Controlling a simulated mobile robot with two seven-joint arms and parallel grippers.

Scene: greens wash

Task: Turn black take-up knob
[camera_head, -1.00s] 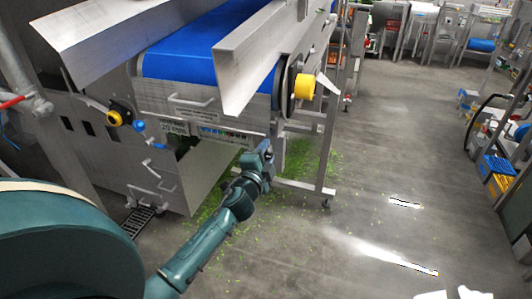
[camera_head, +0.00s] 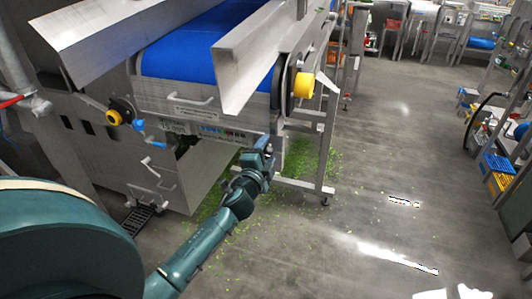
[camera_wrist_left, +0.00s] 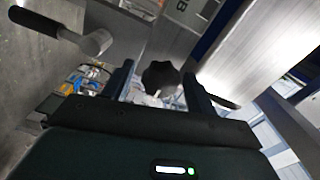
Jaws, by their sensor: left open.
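A black lobed knob (camera_wrist_left: 160,77) shows in the left wrist view, between the two dark fingers of my left gripper. The fingers are apart, one on each side of it, and I see a gap on both sides. In the head view my left gripper (camera_head: 266,143) is at the lower front edge of the conveyor machine, below the end of the blue belt. The knob is too small or hidden there to make out. My right gripper is not in view.
The conveyor's blue belt (camera_head: 195,45) and steel side guard (camera_head: 245,65) stand above the gripper. A yellow round cap (camera_head: 304,85) is to its right. A handle with a black grip (camera_wrist_left: 50,25) shows in the wrist view.

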